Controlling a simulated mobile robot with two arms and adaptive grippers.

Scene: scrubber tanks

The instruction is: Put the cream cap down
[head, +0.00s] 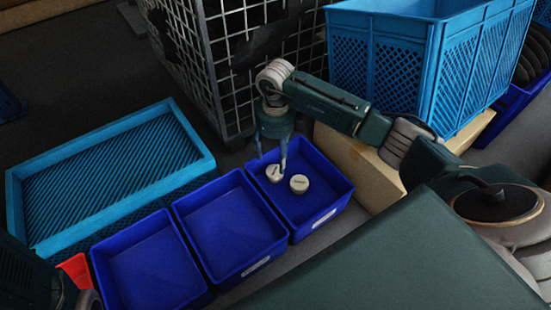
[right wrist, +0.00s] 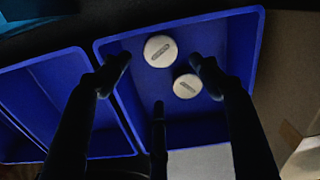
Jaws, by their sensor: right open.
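Two round cream caps lie in the rightmost of three dark blue bins (head: 335,203). In the head view one cap (head: 273,173) is on the left, just under the fingers, and the other cap (head: 299,184) is to its right. My right gripper (head: 281,160) points down into this bin, fingers spread and empty. In the right wrist view the fingers (right wrist: 158,74) stand apart; one cap (right wrist: 187,86) shows near the right finger and the other cap (right wrist: 160,49) farther up. Both show grey marks on top. I cannot tell whether a finger touches a cap. My left gripper does not show.
Two empty dark blue bins (head: 267,259) stand to the left. A light blue crate (head: 200,160) lies behind them. A wire cage (head: 205,75) stands behind the caps' bin. A tall blue crate (head: 433,75) on a cardboard box (head: 370,175) stands at the right. Something red (head: 76,268) is lower left.

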